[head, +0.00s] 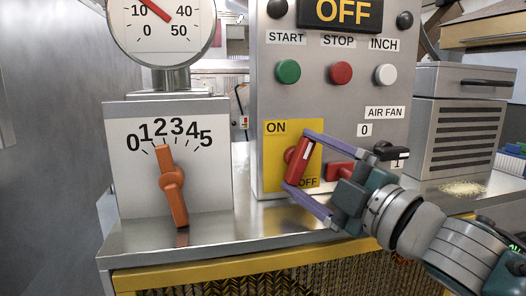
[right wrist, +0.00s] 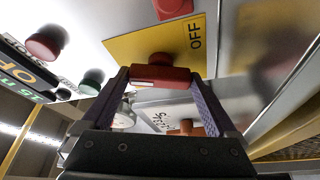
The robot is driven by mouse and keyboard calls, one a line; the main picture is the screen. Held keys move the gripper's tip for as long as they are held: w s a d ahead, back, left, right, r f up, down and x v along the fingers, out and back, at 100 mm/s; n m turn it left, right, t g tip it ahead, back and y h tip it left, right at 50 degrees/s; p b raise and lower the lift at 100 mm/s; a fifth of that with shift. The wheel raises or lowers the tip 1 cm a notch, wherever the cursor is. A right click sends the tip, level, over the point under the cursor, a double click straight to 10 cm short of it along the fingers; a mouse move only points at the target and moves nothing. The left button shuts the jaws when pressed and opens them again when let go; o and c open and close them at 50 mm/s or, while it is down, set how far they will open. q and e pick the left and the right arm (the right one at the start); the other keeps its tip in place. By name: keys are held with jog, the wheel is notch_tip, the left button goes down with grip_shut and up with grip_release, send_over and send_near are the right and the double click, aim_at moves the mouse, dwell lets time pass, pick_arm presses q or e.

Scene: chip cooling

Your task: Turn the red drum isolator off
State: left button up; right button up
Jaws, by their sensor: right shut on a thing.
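The red drum isolator handle (head: 299,163) sits on a yellow plate (head: 274,134) on the grey panel. ON is printed at the plate's upper left, OFF at its lower right. The handle stands nearly upright, its top leaning right, with a white mark near its upper end. My right gripper (head: 296,160) reaches in from the right, one finger at the handle's top end and one at its bottom end. In the right wrist view the red handle (right wrist: 160,77) lies between both fingertips. My left gripper is not in view.
Green (head: 288,71), red (head: 341,73) and white (head: 386,75) buttons sit above, under an OFF display (head: 342,11). An AIR FAN switch (head: 390,152) is close to my right gripper. An orange-handled dial (head: 172,183) stands left, on the metal counter (head: 215,246).

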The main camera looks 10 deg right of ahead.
jog(key=n+p, duration=0.1)
jog(key=n+g+p, duration=0.1)
jog(key=n, duration=0.1)
jog(key=shift+r, duration=0.25)
jog(key=shift+n+g+p, duration=0.3)
jog(key=shift+n+p, duration=0.25)
jog(key=shift+n, duration=0.05)
jog(key=shift+f, duration=0.1)
jog(key=o, duration=1)
jog(key=b+v, duration=0.1)
jog(key=v, duration=0.9)
